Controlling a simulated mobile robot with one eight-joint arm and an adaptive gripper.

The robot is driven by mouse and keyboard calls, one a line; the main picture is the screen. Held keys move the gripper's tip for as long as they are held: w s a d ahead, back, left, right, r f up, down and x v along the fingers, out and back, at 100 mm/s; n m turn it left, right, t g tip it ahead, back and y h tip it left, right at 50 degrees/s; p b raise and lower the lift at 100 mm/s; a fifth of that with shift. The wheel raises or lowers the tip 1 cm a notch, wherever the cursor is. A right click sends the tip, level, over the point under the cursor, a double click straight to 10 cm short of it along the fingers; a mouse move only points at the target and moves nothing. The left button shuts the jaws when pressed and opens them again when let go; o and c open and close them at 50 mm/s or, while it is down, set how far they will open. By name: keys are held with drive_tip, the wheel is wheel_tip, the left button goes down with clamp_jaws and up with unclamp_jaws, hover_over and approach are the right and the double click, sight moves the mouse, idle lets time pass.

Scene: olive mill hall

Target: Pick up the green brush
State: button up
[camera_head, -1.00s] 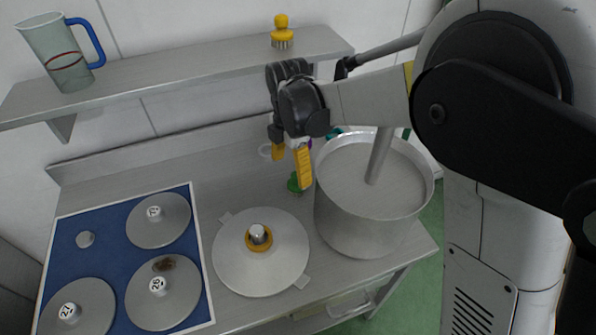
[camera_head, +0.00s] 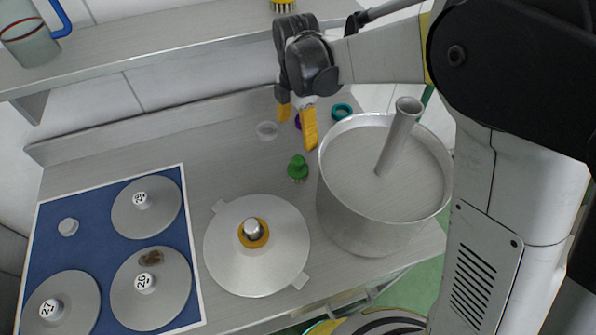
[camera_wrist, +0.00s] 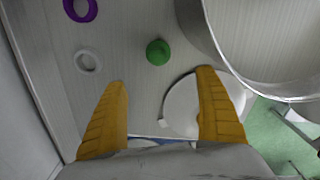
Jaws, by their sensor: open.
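The green brush (camera_head: 298,167) stands upright on the steel table, knob up and bristles down, between the round lid and the big pot. In the wrist view it shows from above as a green disc (camera_wrist: 158,52), beyond and between my fingertips. My gripper (camera_head: 297,128) is open and empty, with two yellow fingers hanging above the table, above and behind the brush. In the wrist view my gripper (camera_wrist: 161,78) has its fingers wide apart, and nothing lies between them.
A large steel pot (camera_head: 335,205) with a slanted tube stands right of the brush. A flat lid (camera_head: 225,265) lies in front. A white ring (camera_head: 267,131), purple ring (camera_wrist: 80,8) and teal ring (camera_head: 342,110) lie behind. A blue mat (camera_head: 95,225) with numbered discs is left.

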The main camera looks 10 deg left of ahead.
drive_tip(key=b, duration=0.6)
hover_over(297, 159)
wheel_tip(297, 159, down, 7)
drive_tip(key=shift+f, duration=0.15)
wheel_tip(297, 159, down, 5)
drive_tip(key=shift+f+b, duration=0.15)
drive_tip(key=shift+b, duration=0.75)
wheel_tip(297, 159, down, 5)
drive_tip(key=shift+w+d+f+b, duration=0.1)
drive_tip(key=shift+w+b, duration=0.05)
drive_tip(key=shift+b, duration=1.1)
drive_tip(key=c, duration=1.4)
